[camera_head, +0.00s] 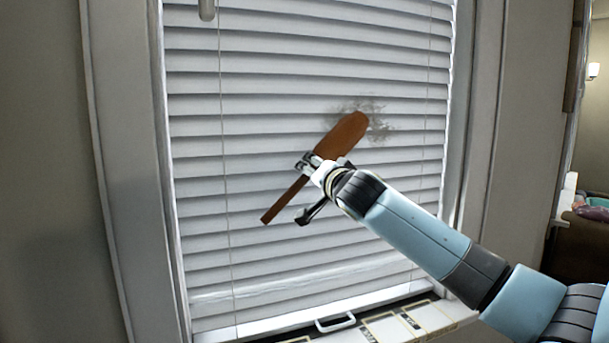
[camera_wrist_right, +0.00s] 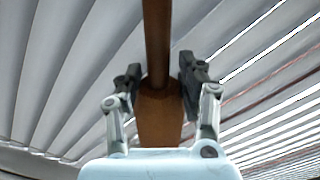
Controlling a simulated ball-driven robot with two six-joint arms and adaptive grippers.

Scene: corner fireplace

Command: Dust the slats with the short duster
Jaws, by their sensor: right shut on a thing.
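The white slats (camera_head: 270,120) of a closed blind fill the window. A grey smudge of dust (camera_head: 378,125) marks the slats right of centre. The short duster (camera_head: 342,137) is brown, with a wide paddle-like head and a thin handle. It is tilted, head up and to the right, just below and left of the smudge, overlapping its lower edge in the head view. My right gripper (camera_head: 310,170) is shut on the duster near where handle and head meet. In the right wrist view the duster (camera_wrist_right: 158,115) runs between the two fingers. Contact with the slats cannot be told. My left gripper is not in view.
A window frame (camera_head: 128,200) borders the blind on both sides. A sill (camera_head: 440,313) with a white handle (camera_head: 335,323) and framed flat items lies below. A thin cord (camera_head: 222,120) hangs at the blind's left. A lamp and furniture show at far right.

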